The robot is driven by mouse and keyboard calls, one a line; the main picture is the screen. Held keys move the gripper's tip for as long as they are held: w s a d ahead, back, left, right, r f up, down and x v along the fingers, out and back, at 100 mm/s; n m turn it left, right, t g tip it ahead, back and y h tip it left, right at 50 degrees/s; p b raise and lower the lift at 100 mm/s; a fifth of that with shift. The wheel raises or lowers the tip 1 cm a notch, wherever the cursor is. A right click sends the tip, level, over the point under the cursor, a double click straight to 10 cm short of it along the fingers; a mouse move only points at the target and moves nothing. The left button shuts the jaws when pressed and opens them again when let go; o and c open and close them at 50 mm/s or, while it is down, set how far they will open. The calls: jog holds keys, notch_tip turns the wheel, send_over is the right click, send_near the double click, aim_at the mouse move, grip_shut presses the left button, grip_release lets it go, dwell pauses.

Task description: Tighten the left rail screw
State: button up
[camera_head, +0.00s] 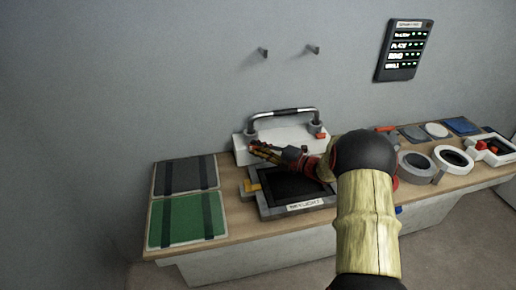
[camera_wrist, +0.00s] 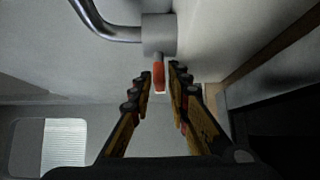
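A curved metal rail (camera_head: 285,112) with a dark middle stands on a white block (camera_head: 300,143) by the wall. Its right post shows a red-orange screw (camera_head: 320,135). My gripper (camera_head: 256,149) is at the foot of the left post, and hides the screw there in the head view. In the wrist view the rail (camera_wrist: 112,30) ends in a grey post (camera_wrist: 159,34), with an orange-red screw (camera_wrist: 159,76) sticking out below. My gripper (camera_wrist: 160,72) has its fingertips parted, one each side of the screw, with gaps visible. I cannot tell whether either finger touches it.
A dark framed skylight (camera_head: 300,207) lies in front of the block, under my arm. Green (camera_head: 178,222) and grey (camera_head: 182,178) panels lie left. Two wall pegs (camera_head: 312,49) and a lit panel (camera_head: 404,50) are above.

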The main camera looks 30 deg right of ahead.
jog(key=v, duration=1.2)
dwell(0.3)
jog(key=w+r+m+h+p, duration=0.2)
jog(key=w+r+m+h, duration=0.4)
jog(key=r, duration=0.5)
jog(key=s+a+r+m+g+h+p, duration=0.25)
jog(key=a+r+m+h, duration=0.3)
jog(key=r+m, duration=0.35)
jog(key=s+a+m+g+y+p, duration=0.1)
jog(key=s+a+m+g, duration=0.1)
jog(key=s+a, duration=0.5)
jog(key=s+a+f+m+g+y, duration=0.1)
jog(key=s+a+m+g, duration=0.2)
jog(key=s+a, duration=0.4)
jog(key=s+a+f+m+g+y+p, duration=0.1)
jog(key=s+a+m, duration=0.3)
jog(key=s, duration=1.3)
jog(key=a+g, duration=0.1)
jog(key=a, duration=0.1)
jog(key=shift+a+f+p, duration=0.25)
jog(key=shift+a+p, duration=0.05)
jog(key=shift+a, duration=0.1)
